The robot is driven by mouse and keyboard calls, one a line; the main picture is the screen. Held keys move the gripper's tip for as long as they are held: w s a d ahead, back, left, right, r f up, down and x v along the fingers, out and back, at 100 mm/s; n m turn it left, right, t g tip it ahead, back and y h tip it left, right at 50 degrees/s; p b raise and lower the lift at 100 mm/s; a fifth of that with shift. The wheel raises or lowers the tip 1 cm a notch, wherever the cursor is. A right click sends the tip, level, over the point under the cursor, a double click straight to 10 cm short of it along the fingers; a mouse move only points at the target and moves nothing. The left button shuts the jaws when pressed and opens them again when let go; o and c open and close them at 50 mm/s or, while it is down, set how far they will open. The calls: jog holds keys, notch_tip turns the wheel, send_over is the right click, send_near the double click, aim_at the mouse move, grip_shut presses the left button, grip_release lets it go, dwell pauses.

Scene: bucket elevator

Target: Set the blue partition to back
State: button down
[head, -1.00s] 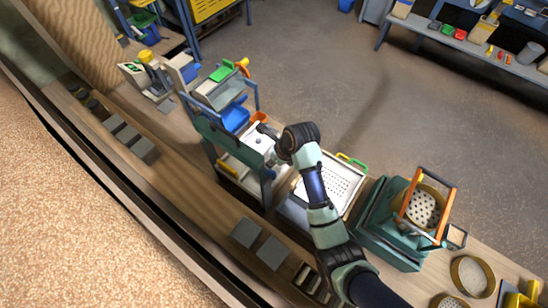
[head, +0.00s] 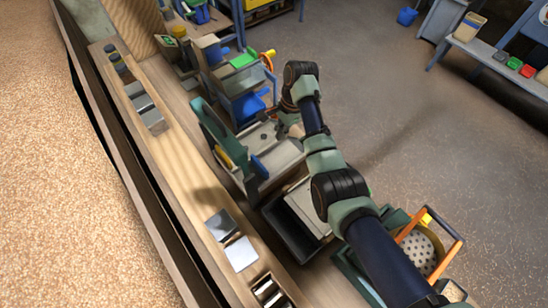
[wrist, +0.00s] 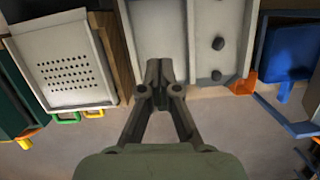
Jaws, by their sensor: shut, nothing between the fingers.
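A small blue upright piece (head: 259,168) stands at the near side of the pale tray (head: 280,158) of the bucket elevator in the head view. I cannot tell whether it is the blue partition or part of the frame. My gripper (head: 282,128) is over the tray area, partly hidden by my wrist. In the wrist view my gripper (wrist: 158,70) is shut and empty, with its fingertips in front of a pale tray (wrist: 150,25). A raised rib (wrist: 189,40) divides this tray from a strip with dark knobs. No blue partition shows clearly there.
A blue bucket (head: 248,108) is beyond the tray; a blue bin (wrist: 288,58) shows at the right of the wrist view. A perforated tray (wrist: 68,72) is at the left. A green machine beam (head: 213,130) borders the tray. Open floor (head: 385,110) lies to the right.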

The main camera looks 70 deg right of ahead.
aim_at(260, 168)
jog(key=shift+n, duration=0.5)
jog(key=x, duration=0.3)
jog(key=b+x, duration=0.1)
jog(key=x, duration=0.6)
jog(key=shift+a, duration=0.3)
jog(key=w+a, duration=0.1)
jog(key=w+a+p, duration=0.1)
jog(key=a, duration=0.1)
jog(key=shift+r, duration=0.2)
jog(key=shift+w+a+f, duration=0.1)
jog(key=shift+a, duration=0.1)
